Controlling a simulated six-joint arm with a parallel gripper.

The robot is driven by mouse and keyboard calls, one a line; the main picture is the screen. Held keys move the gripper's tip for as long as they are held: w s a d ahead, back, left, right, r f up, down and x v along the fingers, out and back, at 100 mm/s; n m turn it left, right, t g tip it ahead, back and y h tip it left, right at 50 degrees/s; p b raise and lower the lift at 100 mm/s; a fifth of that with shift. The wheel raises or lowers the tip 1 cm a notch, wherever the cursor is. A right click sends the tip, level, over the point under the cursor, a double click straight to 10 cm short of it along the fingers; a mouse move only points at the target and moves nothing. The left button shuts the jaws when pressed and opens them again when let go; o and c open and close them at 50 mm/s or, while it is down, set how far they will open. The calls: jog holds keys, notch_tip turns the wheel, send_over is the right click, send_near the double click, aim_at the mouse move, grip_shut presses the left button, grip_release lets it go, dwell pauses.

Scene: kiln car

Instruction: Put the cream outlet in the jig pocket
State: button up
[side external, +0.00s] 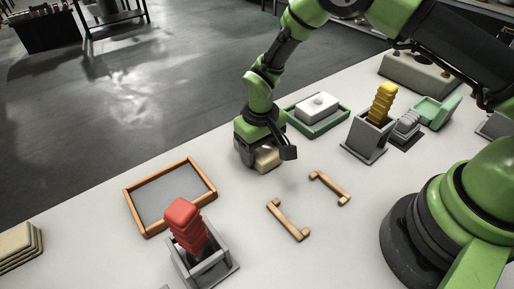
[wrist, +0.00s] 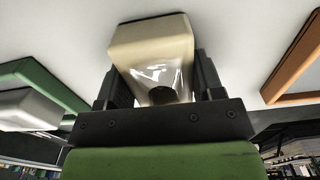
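The cream outlet (side external: 267,158) is a small block between the fingers of my gripper (side external: 264,151), low over the white table. No part is labelled as the jig pocket. A wood-framed tray (side external: 209,180) with an empty grey floor lies left of my gripper. A green tray (side external: 343,122) holding a white block (side external: 317,106) lies behind it to the right.
Two wooden brackets (side external: 287,221) (side external: 330,187) lie in front of my gripper. A red ribbed piece (side external: 186,224) stands in a grey holder at the front, a yellow one (side external: 382,102) in another at right. Stacked cream slabs (side external: 20,245) sit far left. Table between tray and brackets is clear.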

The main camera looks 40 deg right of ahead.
jog(key=c, duration=0.6)
jog(key=shift+n, duration=0.5)
jog(key=r, duration=1)
jog(key=shift+s, duration=0.35)
jog(key=s+n, duration=0.7)
jog(key=n, duration=1)
send_over(313, 201)
jog(key=shift+f, duration=4.85)
